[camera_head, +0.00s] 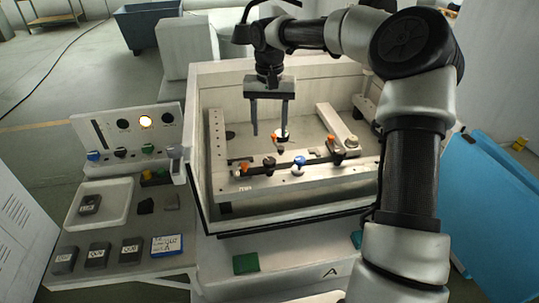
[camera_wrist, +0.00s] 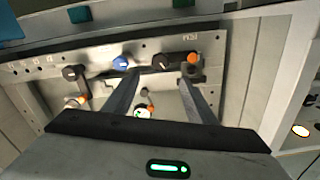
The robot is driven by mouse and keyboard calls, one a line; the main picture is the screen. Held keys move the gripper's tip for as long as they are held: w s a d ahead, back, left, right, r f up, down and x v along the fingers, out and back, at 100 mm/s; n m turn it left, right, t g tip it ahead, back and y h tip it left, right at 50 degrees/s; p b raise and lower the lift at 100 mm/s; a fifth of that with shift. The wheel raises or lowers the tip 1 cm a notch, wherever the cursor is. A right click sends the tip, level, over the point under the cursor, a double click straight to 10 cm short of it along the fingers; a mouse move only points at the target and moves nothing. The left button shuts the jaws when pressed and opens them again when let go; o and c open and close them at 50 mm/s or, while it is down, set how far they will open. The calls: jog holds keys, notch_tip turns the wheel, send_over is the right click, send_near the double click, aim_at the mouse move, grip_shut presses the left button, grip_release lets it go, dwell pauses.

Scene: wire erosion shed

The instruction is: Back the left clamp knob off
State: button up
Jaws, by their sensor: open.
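My gripper (camera_head: 269,133) is open and empty, pointing down over the machine tank. Its fingertips are apart above the tank, on the far side of the front rail (camera_head: 315,180). A black knob (camera_head: 269,161) sits on the left part of the clamp row; it appears to be the left clamp knob. In the wrist view this knob (camera_wrist: 162,62) shows between and beyond the two fingers (camera_wrist: 160,76), with no visible contact. An orange-topped part (camera_head: 244,168) is left of it. A blue knob (camera_head: 299,160) is right of it. Another black knob (camera_head: 337,147) is farther right.
Tank walls (camera_head: 205,110) surround the work area. A pale bar (camera_head: 336,124) lies at the right inside. A small round part (camera_head: 282,133) stands behind the clamps. A control panel (camera_head: 130,135) and a bench with a white tray (camera_head: 117,205) are at the left. A blue cover (camera_head: 495,210) is right.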

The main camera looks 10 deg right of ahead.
aim_at(269, 160)
notch_tip(269, 160, down, 11)
jog(key=shift+p, duration=0.35)
jog(key=c, duration=1)
jog(key=shift+c, duration=0.2)
jog(key=shift+n+b, duration=0.3)
jog(key=shift+w+n, duration=0.1)
jog(key=shift+n, duration=0.6)
jog(key=n, duration=0.2)
jog(key=shift+r+n, duration=0.1)
jog(key=shift+n, duration=0.2)
jog(key=n, duration=0.6)
jog(key=shift+n, duration=0.3)
